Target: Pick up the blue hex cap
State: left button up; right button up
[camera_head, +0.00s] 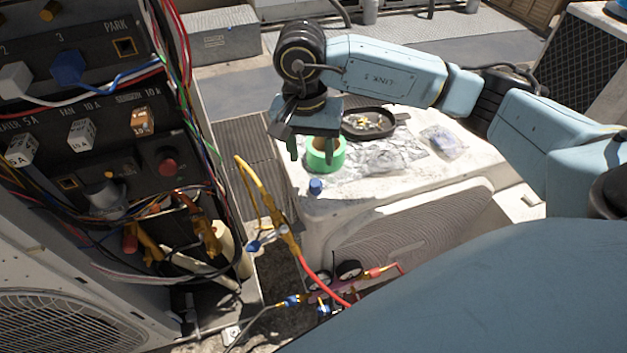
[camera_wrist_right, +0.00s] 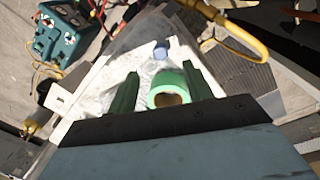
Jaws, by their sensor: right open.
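The blue hex cap (camera_head: 315,186) stands on the near left part of a white condenser top (camera_head: 350,205). It also shows in the right wrist view (camera_wrist_right: 161,50), beyond the fingertips. My right gripper (camera_head: 311,150) is above the condenser top, behind the cap and apart from it. In the right wrist view its two green fingers (camera_wrist_right: 158,82) are spread, with a roll of green tape (camera_wrist_right: 169,90) seen between them. The tape roll also shows in the head view (camera_head: 326,160), beside the fingers. Nothing is held. My left gripper is in neither view.
A black tray (camera_head: 369,122) with small parts, crumpled plastic (camera_head: 388,158) and a clear bag (camera_head: 443,141) lie on the condenser top. An open electrical panel (camera_head: 90,120) with loose wires stands left. A yellow hose (camera_head: 266,200) and a gauge manifold (camera_head: 345,282) hang in front.

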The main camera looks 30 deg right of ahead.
aim_at(314, 185)
notch_tip(314, 185, down, 4)
jog(key=shift+r, duration=0.1)
jog(key=f, duration=0.3)
jog(key=f+b, duration=0.1)
jog(key=shift+s+d+f, duration=0.2)
jog(key=shift+s+f, duration=0.05)
jog(key=shift+f, duration=0.2)
jog(key=c, duration=0.4)
grip_shut()
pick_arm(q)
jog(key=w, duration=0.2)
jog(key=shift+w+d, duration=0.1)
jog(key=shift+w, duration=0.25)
